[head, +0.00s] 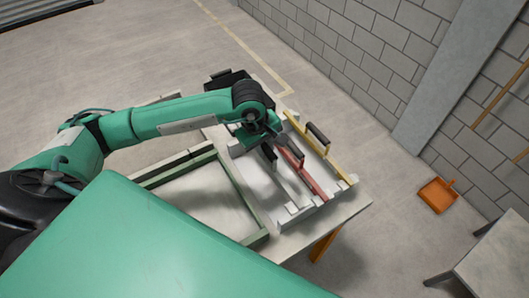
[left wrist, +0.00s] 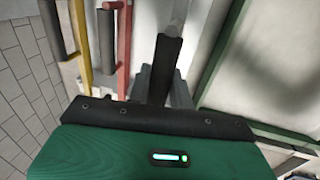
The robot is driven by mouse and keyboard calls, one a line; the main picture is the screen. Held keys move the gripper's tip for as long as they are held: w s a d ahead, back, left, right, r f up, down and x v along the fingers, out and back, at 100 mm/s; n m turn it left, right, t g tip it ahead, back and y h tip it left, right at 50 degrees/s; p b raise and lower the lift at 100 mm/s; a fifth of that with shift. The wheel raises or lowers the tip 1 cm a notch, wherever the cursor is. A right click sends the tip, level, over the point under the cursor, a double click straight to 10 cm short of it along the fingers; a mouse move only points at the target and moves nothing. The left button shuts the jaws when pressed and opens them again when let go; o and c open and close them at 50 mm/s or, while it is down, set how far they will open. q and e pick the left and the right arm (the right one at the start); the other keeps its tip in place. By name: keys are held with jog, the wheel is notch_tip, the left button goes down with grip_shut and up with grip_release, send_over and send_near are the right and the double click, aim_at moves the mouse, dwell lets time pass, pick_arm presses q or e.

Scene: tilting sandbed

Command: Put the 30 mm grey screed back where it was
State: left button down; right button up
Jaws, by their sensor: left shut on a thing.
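My left gripper (head: 256,137) is at the far part of the pale rack (head: 289,214), shut on the black handle (left wrist: 164,66) of the grey screed. The screed's grey bar (left wrist: 177,14) shows beyond the handle in the left wrist view. In the head view the arm and gripper hide much of it, and I cannot tell whether it is seated in the rack. The red screed (head: 311,183) lies in the rack beside it, and the yellow screed (head: 335,168) lies farther right. Both have black handles. My right gripper is out of view.
The green-framed sandbed (head: 238,188) lies left of the rack on the same table (head: 345,207). A black object (head: 226,77) is behind my wrist. An orange dustpan (head: 438,194) is on the floor at right, near the block wall.

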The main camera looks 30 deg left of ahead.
aim_at(265, 158)
pick_arm(q)
jog(key=x, duration=0.1)
jog(key=p+x, duration=0.1)
jog(key=x, duration=0.2)
jog(key=shift+s+a+f, duration=0.2)
jog(key=shift+s+f, duration=0.05)
jog(key=shift+s, duration=0.1)
jog(key=shift+f+b, duration=0.6)
jog(key=shift+b, duration=0.1)
jog(key=shift+f, duration=0.1)
jog(key=c, duration=1.3)
grip_release()
jog(key=shift+o, duration=0.2)
